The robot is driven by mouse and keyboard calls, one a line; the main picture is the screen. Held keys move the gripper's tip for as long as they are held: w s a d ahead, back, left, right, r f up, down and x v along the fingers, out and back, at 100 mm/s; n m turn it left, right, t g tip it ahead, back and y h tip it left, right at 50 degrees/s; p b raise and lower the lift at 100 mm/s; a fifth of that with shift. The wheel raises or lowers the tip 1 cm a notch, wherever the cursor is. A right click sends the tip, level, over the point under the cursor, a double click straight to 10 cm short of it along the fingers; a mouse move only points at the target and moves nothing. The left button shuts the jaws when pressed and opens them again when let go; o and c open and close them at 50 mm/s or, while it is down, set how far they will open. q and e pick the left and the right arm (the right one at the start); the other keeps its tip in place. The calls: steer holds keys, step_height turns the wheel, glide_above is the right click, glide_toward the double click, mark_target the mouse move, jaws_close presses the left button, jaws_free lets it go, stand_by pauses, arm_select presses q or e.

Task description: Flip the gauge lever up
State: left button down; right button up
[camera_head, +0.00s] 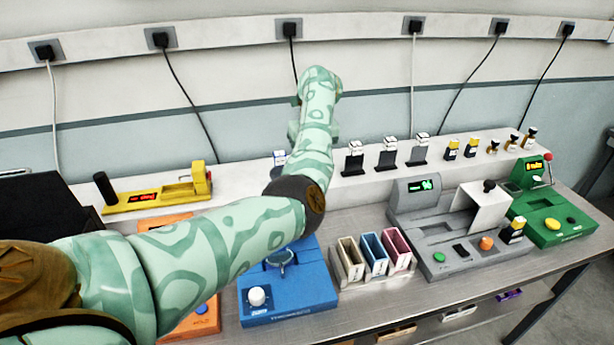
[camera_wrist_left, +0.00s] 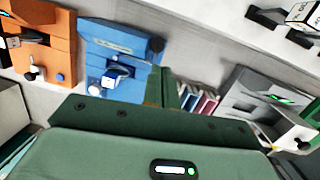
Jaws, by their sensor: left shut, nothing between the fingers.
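A blue device (camera_head: 318,287) stands on the bench below my left arm in the head view. It has a white knob (camera_head: 257,296) at its near left. In the left wrist view the blue device (camera_wrist_left: 100,42) shows a black-knobbed lever (camera_wrist_left: 157,45) at its right side. I cannot tell for sure that this is the gauge lever. My left gripper (camera_wrist_left: 168,78) is shut and empty, with its green fingers close to the lever in that picture; contact is unclear. The head view hides this gripper behind my arm. My right gripper is not in view.
An orange device (camera_wrist_left: 40,40) stands left of the blue one. Several coloured upright modules (camera_head: 372,254) stand at its right, then a grey machine (camera_head: 455,225) and a green machine (camera_head: 550,220). A yellow device (camera_head: 155,195) with a red display sits on the raised shelf (camera_head: 240,181).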

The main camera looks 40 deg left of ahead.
arm_select(q)
steer(key=r, duration=0.3)
steer(key=shift+w+a+r, duration=0.15)
steer(key=shift+w+r, duration=0.1)
steer(key=shift+w, duration=0.05)
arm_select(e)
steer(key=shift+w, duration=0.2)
